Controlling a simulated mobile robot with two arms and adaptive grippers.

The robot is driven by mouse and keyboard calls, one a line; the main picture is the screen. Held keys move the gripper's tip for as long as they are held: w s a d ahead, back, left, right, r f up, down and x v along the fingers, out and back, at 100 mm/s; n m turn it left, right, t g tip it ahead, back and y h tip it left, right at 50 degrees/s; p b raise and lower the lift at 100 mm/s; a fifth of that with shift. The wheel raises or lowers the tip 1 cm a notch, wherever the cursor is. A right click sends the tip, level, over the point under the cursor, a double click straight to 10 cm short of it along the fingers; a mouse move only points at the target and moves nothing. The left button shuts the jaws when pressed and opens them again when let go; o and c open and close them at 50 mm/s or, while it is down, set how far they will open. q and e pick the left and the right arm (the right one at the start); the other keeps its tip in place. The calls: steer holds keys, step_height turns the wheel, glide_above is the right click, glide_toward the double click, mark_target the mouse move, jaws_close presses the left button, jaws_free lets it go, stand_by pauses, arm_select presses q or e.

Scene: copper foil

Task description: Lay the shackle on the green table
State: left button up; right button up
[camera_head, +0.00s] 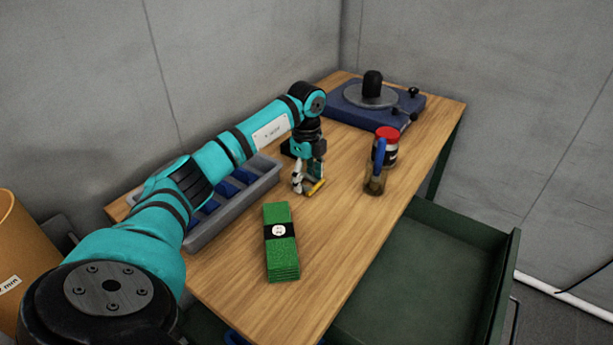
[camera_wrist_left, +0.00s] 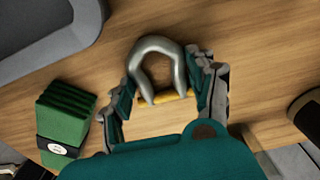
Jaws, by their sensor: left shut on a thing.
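The shackle is a silver U-shaped bow with a yellow pin; the pin shows in the head view (camera_head: 316,187) and the bow in the left wrist view (camera_wrist_left: 154,45). My left gripper (camera_head: 307,186) points down over the table and is shut on the shackle, with a finger on each side of it in the left wrist view (camera_wrist_left: 165,84). I cannot tell whether the shackle touches the tabletop. The table (camera_head: 340,235) has a bare wooden top and dark green metal sides. My right gripper is not in view.
A stack of green pads (camera_head: 281,258) lies in front of the gripper. A grey bin with blue dividers (camera_head: 262,183) is at left. A blue-handled tool in a clear holder (camera_head: 376,180) and a red-lidded jar (camera_head: 391,150) stand at right. A blue turntable device (camera_head: 350,112) is behind.

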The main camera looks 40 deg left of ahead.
arm_select(q)
steer(key=o, duration=1.3)
steer(key=shift+f, duration=0.1)
step_height(320, 180, up, 12)
steer(key=shift+r, duration=0.2)
